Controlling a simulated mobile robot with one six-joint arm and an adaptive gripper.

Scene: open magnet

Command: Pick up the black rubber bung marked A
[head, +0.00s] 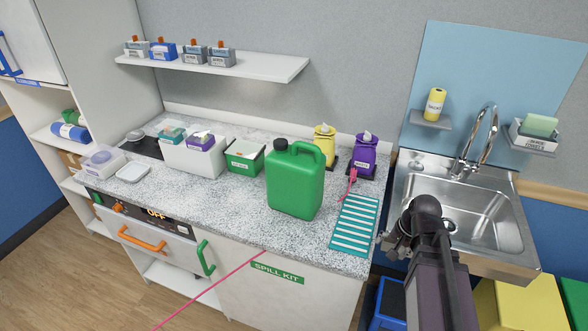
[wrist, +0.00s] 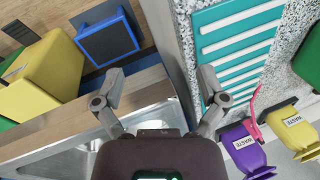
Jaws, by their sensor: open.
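I cannot make out a black rubber bung marked A in either view. A black cap (head: 281,144) sits on the green jerrycan (head: 296,184) on the worktop, but no letter shows on it. My gripper (head: 393,243) is at the right end of the worktop, beside the steel sink, to the right of the teal striped mat (head: 355,222). In the wrist view my gripper (wrist: 162,75) has its two fingers spread wide with nothing between them. The mat (wrist: 235,50) lies to the right of the fingers there.
Purple (head: 364,156) and yellow (head: 324,146) waste bottles stand behind the mat. A pink strap hangs by the purple one. The sink (head: 475,200) and tap are at right. Bins (wrist: 45,75) stand below the worktop. White (head: 195,160) and green boxes stand left of the jerrycan.

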